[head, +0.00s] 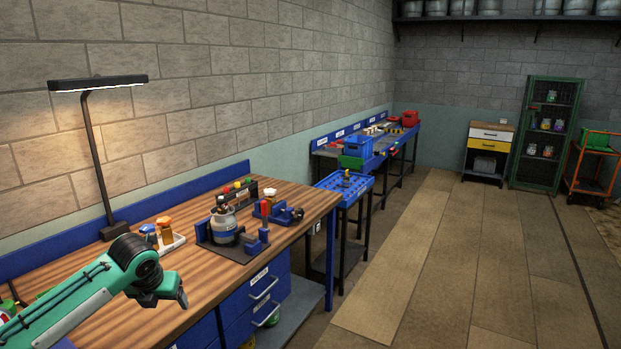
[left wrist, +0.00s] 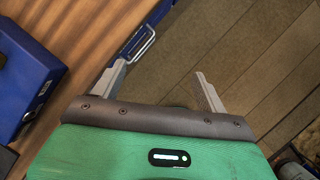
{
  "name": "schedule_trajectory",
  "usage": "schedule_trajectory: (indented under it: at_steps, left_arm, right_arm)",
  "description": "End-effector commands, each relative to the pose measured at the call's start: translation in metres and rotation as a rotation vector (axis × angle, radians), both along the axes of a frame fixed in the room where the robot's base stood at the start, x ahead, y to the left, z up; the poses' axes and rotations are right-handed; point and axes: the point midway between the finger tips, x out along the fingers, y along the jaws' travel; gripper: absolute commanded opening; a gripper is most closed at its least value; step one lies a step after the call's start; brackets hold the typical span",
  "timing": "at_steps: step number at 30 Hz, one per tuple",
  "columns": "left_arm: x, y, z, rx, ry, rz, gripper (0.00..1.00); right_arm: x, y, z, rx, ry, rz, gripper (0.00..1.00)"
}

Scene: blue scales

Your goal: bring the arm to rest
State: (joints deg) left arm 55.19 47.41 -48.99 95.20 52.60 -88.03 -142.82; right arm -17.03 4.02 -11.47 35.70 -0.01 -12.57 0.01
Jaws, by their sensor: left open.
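My left arm, green with a dark wrist, comes in from the lower left in the head view. Its gripper (head: 180,297) is over the front part of the wooden workbench (head: 175,285). In the left wrist view the left gripper (left wrist: 161,80) has its two grey fingers wide apart with nothing between them. The bench's front edge and a drawer handle (left wrist: 141,45) show beyond the fingers, with the floor (left wrist: 230,45) to the right. My right gripper is in neither view.
A jar (head: 223,226) stands in a dark blue-edged holder on the bench. A white tray (head: 172,245) with small bottles and a lamp (head: 97,165) stand behind. A blue-topped cart (head: 345,187) is past the bench. The floor to the right (head: 440,270) is clear.

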Motion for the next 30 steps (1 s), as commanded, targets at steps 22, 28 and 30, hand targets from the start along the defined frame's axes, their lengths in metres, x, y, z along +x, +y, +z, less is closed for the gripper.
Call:
schedule_trajectory:
  at_steps: [22,28,30]
  left_arm:
    - [0.023,-0.006,-0.178,-0.367,-0.045,0.673,0.75]
    - [-0.015,-0.004,-0.317,-0.553,-0.041,1.134,0.75]
    - [-0.04,-0.003,-0.365,-0.606,-0.038,1.292,0.75]
  right_arm:
    - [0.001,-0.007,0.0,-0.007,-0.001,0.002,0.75]
    - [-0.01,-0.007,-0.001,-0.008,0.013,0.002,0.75]
    - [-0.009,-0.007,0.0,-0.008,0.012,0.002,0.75]
